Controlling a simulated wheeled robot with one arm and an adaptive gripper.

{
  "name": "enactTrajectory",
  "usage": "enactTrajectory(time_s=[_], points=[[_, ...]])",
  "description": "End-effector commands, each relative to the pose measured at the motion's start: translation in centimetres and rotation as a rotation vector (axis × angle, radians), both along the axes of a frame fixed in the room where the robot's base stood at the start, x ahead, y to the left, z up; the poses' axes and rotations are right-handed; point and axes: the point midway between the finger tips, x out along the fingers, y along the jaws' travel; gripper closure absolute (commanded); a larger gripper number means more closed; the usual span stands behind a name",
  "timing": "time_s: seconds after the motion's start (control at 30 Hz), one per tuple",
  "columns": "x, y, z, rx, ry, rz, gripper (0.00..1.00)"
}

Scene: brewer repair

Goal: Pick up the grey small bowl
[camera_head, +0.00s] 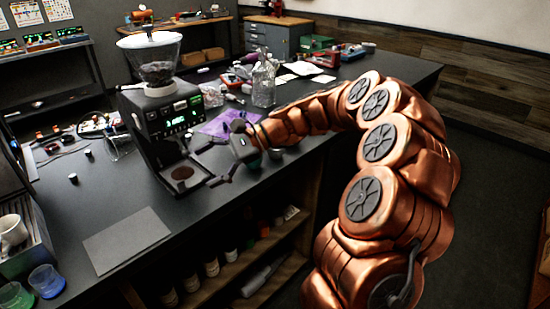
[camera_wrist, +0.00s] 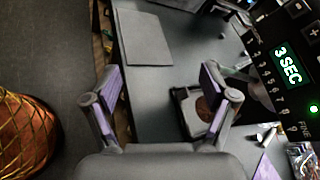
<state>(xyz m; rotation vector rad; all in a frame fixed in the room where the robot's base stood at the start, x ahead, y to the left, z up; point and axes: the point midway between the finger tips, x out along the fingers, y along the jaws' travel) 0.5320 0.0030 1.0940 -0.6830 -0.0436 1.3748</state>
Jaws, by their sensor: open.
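A small grey bowl (camera_head: 277,153) appears to sit on the dark counter just right of my gripper in the head view, partly hidden by the wrist and arm. A teal rounded thing (camera_head: 253,163) shows beneath the gripper; I cannot tell what it is. My gripper (camera_head: 212,165) is open and empty above the counter, its fingers pointing left towards the grinder's base. In the wrist view, its two fingers (camera_wrist: 162,105) are spread apart with nothing between them. I see no bowl in the wrist view.
A black coffee grinder (camera_head: 165,120) stands close left of my gripper; its display (camera_wrist: 288,66) shows in the wrist view. A grey mat (camera_head: 127,240), blue cup (camera_head: 46,281) and green cup (camera_head: 15,296) lie nearer. A foil-like bag (camera_head: 264,83) stands behind. The front counter is mostly clear.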

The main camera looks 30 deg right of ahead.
Motion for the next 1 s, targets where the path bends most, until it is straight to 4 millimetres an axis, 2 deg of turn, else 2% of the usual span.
enactTrajectory(time_s=[0.03,0.1,0.17,0.3,0.4,0.5,0.6,0.7,0.8,1.0], points=[[1.6,-2.2,-1.2,0.051,0.025,-0.065,0.16],[3.6,-5.4,-2.1,0.125,0.057,-0.156,0.16],[5.1,-8.3,-2.9,0.186,0.083,-0.234,0.16],[7.6,-16.0,-5.7,0.327,0.141,-0.417,0.16],[8.4,-21.6,-7.9,0.419,0.176,-0.539,0.16],[8.5,-26.3,-9.9,0.493,0.201,-0.639,0.16],[8.2,-30.0,-11.5,0.549,0.218,-0.715,0.16],[7.8,-32.4,-12.5,0.582,0.226,-0.764,0.16],[7.7,-33.6,-12.9,0.601,0.230,-0.789,0.16],[9.1,-32.8,-12.9,0.605,0.232,-0.794,0.16]])
